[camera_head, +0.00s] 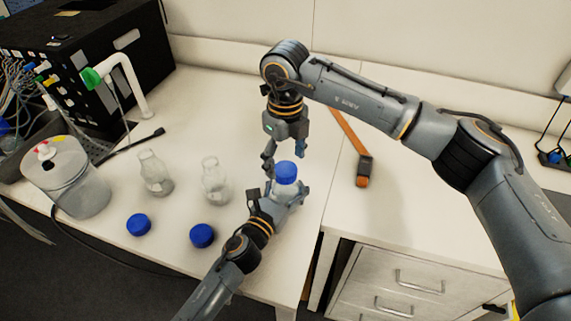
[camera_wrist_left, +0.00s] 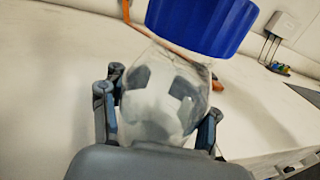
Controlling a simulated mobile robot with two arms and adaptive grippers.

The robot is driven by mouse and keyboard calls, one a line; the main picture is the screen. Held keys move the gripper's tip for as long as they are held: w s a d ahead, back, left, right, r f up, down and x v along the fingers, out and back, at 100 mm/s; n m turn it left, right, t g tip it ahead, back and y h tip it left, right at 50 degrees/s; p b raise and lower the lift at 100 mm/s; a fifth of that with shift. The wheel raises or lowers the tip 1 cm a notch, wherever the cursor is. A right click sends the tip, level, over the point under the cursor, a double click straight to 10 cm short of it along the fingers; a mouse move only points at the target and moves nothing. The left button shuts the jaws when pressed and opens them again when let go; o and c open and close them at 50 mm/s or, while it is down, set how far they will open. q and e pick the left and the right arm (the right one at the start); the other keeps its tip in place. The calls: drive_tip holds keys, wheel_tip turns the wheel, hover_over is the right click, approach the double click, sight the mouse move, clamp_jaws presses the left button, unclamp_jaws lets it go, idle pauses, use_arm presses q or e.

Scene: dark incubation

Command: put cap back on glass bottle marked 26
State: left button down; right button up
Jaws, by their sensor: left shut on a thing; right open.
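A glass bottle (camera_wrist_left: 160,95) is held by my left gripper (camera_head: 284,192), whose fingers are shut on its sides. A blue cap (camera_head: 286,172) sits at the top of this bottle; it also shows large in the left wrist view (camera_wrist_left: 203,22). Whether it is screwed down cannot be told. My right gripper (camera_head: 284,156) points down just above the cap, its fingers open and apart. No number on the bottle is legible.
Two open glass flasks (camera_head: 155,174) (camera_head: 214,181) stand on the white table to the left. Two loose blue caps (camera_head: 138,224) (camera_head: 202,235) lie in front of them. A clear jar (camera_head: 66,178) stands at far left.

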sight(285, 189)
drive_tip(key=shift+r, duration=0.95)
drive_tip(key=shift+c, duration=0.4)
drive_tip(key=shift+r, duration=0.1)
drive_tip(key=n, duration=0.2)
drive_tip(key=r+n, duration=0.1)
drive_tip(key=n, duration=0.1)
drive_tip(key=shift+r, duration=0.2)
drive_tip(key=n, duration=0.2)
drive_tip(key=r+n, duration=0.1)
drive_tip(key=n, duration=0.1)
drive_tip(key=r+n, duration=0.1)
drive_tip(key=n, duration=0.1)
drive_tip(key=shift+f, duration=4.05)
